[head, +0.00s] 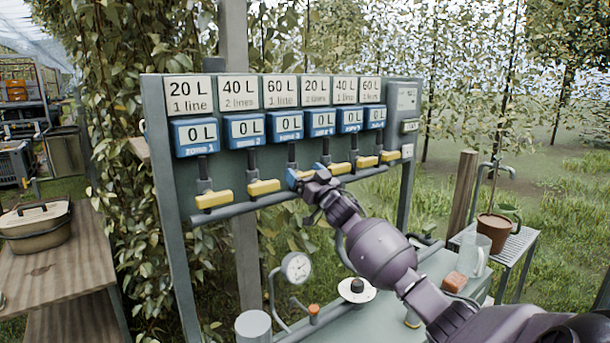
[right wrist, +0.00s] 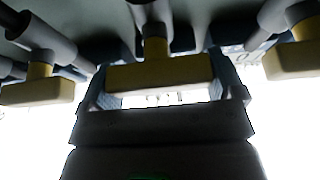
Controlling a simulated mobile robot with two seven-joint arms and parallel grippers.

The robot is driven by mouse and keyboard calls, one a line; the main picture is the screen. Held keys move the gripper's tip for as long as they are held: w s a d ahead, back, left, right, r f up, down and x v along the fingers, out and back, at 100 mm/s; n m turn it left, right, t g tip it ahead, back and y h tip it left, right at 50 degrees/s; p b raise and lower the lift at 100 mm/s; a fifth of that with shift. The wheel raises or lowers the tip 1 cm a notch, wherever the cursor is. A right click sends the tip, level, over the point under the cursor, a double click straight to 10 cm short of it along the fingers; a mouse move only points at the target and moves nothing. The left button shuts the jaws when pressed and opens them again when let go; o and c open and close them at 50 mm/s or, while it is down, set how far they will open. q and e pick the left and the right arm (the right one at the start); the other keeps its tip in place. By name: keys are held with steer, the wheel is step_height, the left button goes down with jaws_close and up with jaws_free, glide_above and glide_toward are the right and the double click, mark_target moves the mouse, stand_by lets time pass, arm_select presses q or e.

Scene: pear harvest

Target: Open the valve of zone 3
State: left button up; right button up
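The zone 3 display (head: 290,124) reads 0 L on the grey panel (head: 167,125). Its valve stem (head: 292,155) hangs below it, and my right gripper (head: 309,172) largely covers its yellow handle in the head view. In the right wrist view the yellow handle (right wrist: 160,74) lies crosswise between the two fingers of my right gripper (right wrist: 165,98). The fingers stand wide apart, one at each end of the handle; whether they touch it is unclear. My left gripper is not in view.
Neighbouring yellow handles, zone 2 (head: 263,187) and zone 4 (head: 340,168), sit close on either side, lying crosswise. A grey pipe (head: 235,212) runs below the valves. A pressure gauge (head: 296,267) and a black knob (head: 356,286) stand below, near my right arm.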

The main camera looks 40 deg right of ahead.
steer(key=c, duration=0.4)
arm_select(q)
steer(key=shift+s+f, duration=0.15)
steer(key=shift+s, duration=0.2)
